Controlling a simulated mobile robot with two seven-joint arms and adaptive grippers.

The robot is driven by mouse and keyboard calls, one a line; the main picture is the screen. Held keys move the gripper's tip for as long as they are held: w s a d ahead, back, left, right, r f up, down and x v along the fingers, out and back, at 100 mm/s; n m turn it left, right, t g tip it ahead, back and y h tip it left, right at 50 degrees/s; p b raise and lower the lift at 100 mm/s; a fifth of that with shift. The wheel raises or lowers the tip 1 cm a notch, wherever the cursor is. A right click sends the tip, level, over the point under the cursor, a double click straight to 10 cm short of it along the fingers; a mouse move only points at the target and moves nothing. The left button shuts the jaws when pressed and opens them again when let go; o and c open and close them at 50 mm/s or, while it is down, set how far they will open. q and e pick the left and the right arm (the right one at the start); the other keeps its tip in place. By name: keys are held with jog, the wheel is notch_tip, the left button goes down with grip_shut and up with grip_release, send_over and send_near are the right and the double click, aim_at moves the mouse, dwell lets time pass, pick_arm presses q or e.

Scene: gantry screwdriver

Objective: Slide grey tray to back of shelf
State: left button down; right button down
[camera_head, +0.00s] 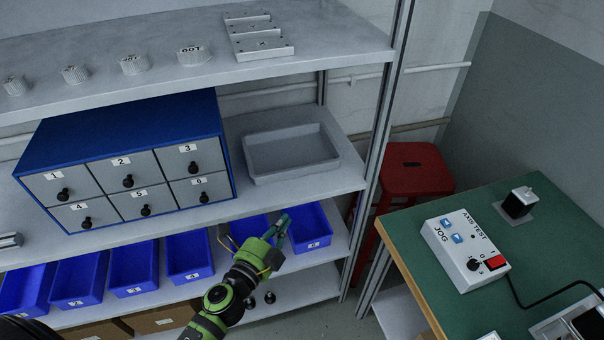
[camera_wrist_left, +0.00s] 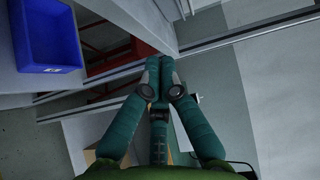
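The grey tray (camera_head: 292,168) is shallow, rectangular and empty. It sits flat on the middle shelf (camera_head: 240,118), right of a blue drawer cabinet, with a narrow strip of bare shelf in front and a bare strip behind. My left gripper (camera_head: 284,221) is below and in front of that shelf's front edge, by the blue bins, apart from the tray. Its teal fingers are together and hold nothing; in the left wrist view the fingertips (camera_wrist_left: 161,66) meet. The tray does not show there. My right gripper is not in view.
The blue cabinet (camera_head: 75,143) stands close left of the tray; a shelf post (camera_head: 386,110) rises at right. The upper shelf (camera_head: 90,45) holds knobs and a metal block. Blue bins (camera_head: 310,228) fill the shelf below. A red stool (camera_head: 413,168) and green bench (camera_head: 540,240) stand right.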

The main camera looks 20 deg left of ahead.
pick_arm(q)
jog(key=shift+m+t, duration=0.3)
jog(key=shift+m, duration=0.2)
jog(key=w+r, duration=0.1)
jog(key=w, duration=0.3)
jog(key=w+r, duration=0.1)
jog(key=w, duration=0.3)
jog(key=w+r, duration=0.1)
jog(key=w, duration=0.3)
jog(key=shift+w+d+p, duration=0.3)
jog(key=shift+w+a, duration=0.3)
jog(key=shift+w, duration=0.1)
